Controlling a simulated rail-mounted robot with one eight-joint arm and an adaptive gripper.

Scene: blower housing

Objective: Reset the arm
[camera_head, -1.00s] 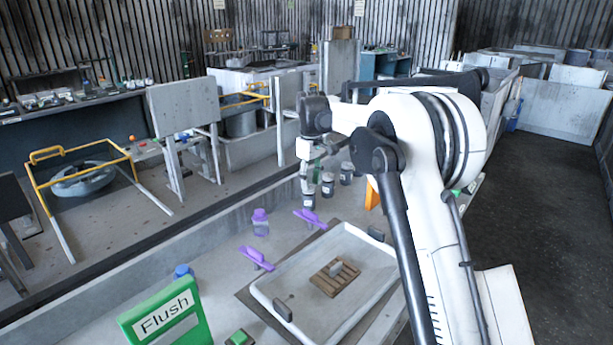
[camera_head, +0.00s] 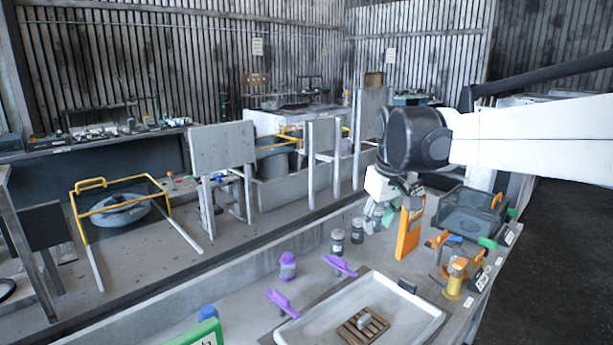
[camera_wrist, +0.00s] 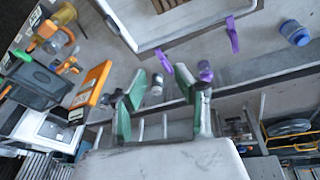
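My arm reaches in from the right in the head view, and my gripper (camera_head: 378,216) hangs from the dark wrist joint over the bench, left of the upright orange panel (camera_head: 409,229). In the wrist view my gripper (camera_wrist: 160,88) shows two green-padded fingers spread apart. A small jar (camera_wrist: 156,84) shows in the gap between them, seemingly beyond the tips. Nothing appears held. In the head view dark-lidded jars (camera_head: 338,241) stand left of the gripper; part of the area behind the fingers is hidden.
A white tray (camera_head: 424,337) with a wooden rack (camera_head: 363,326) lies at the front. Purple-handled pieces (camera_head: 340,265) and a purple-lidded jar (camera_head: 288,266) stand left of it. A dark box (camera_head: 471,211) and amber bottle (camera_head: 455,280) are right.

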